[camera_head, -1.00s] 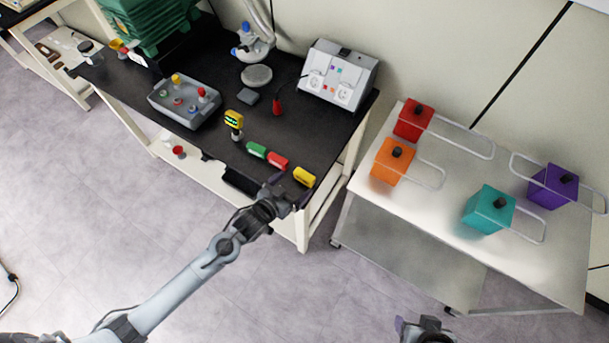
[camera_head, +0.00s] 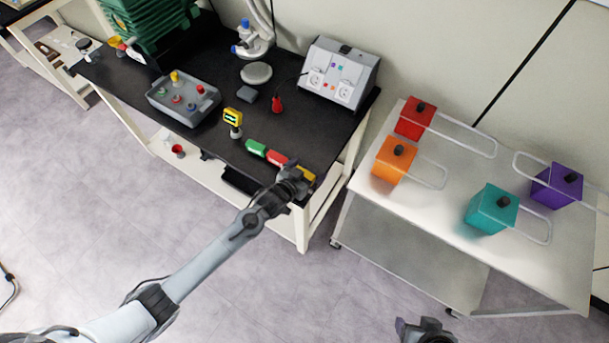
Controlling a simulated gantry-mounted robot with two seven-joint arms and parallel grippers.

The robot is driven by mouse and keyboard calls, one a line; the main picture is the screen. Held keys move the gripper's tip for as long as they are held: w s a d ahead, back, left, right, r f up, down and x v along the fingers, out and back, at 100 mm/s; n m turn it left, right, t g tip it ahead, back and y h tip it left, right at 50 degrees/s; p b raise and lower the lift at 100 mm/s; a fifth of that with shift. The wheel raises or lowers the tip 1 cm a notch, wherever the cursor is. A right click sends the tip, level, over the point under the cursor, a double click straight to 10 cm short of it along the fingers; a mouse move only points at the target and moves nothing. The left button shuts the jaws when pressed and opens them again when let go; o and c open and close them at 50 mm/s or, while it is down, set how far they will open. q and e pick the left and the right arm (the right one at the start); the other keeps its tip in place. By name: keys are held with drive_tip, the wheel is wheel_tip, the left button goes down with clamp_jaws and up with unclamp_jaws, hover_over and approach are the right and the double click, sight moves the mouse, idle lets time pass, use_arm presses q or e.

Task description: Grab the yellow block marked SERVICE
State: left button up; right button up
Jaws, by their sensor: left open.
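The yellow block (camera_head: 308,175) lies near the right front corner of the black table, at the end of a row with a red block (camera_head: 277,159) and a green block (camera_head: 256,148). Its marking is too small to read. My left gripper (camera_head: 296,179) is open and at the yellow block, covering much of it. I cannot tell whether the fingers are around the block or above it. My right gripper (camera_head: 425,330) shows only in part at the bottom edge; its fingers are not clear.
A small yellow-headed device (camera_head: 233,118) stands left of the row. A grey button box (camera_head: 184,99) and a socket box (camera_head: 338,75) are further back. A white table (camera_head: 440,196) at the right holds red, orange, teal and purple boxes.

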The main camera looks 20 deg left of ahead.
use_arm(q)
drive_tip(key=shift+c, duration=0.2)
drive_tip(key=c, duration=0.9)
drive_tip(key=shift+r, duration=0.15)
drive_tip(key=shift+c, duration=0.2)
